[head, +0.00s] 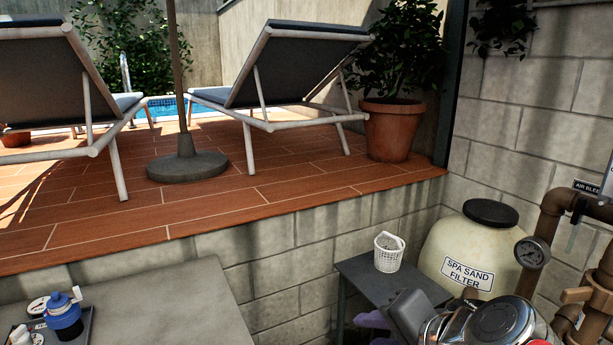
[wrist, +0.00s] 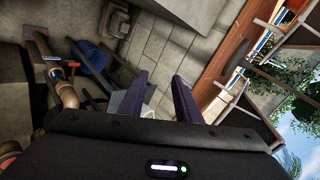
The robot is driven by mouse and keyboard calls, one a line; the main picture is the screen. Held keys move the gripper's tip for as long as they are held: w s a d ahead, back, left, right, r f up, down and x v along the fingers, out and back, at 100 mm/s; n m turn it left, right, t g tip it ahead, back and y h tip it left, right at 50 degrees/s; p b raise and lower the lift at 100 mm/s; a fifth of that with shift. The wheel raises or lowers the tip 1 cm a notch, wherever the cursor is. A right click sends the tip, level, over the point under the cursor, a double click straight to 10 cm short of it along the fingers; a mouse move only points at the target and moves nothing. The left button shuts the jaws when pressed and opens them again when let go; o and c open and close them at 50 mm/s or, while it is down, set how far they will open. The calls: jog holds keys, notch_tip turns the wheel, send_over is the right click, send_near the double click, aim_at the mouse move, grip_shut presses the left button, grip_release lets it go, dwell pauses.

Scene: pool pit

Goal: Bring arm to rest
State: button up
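My arm shows at the lower right of the head view, with its dark wrist housing in front of a small grey table (head: 362,271). A bit of purple gripper finger shows at the bottom edge there; the rest is hidden. In the wrist view my gripper (wrist: 159,84) has its two purple fingers apart, with bare floor and wall seen between their tips and nothing held. A white mesh basket (head: 388,253) stands upright on the table, beyond my wrist and apart from it.
A cream spa sand filter (head: 470,245) stands beside the table. Brown pipes with a gauge (head: 532,252) are close to my arm on the right. A concrete ledge (head: 170,300) at left holds a tray with a blue-capped item (head: 63,318). The raised deck (head: 210,205) lies behind.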

jog(key=s+d+f+n+g+h, duration=0.3)
jog(key=s+d+f+n+h, duration=0.1)
jog(key=s+n, duration=0.5)
jog(key=shift+f+n+h, duration=0.3)
jog(key=shift+f, duration=0.4)
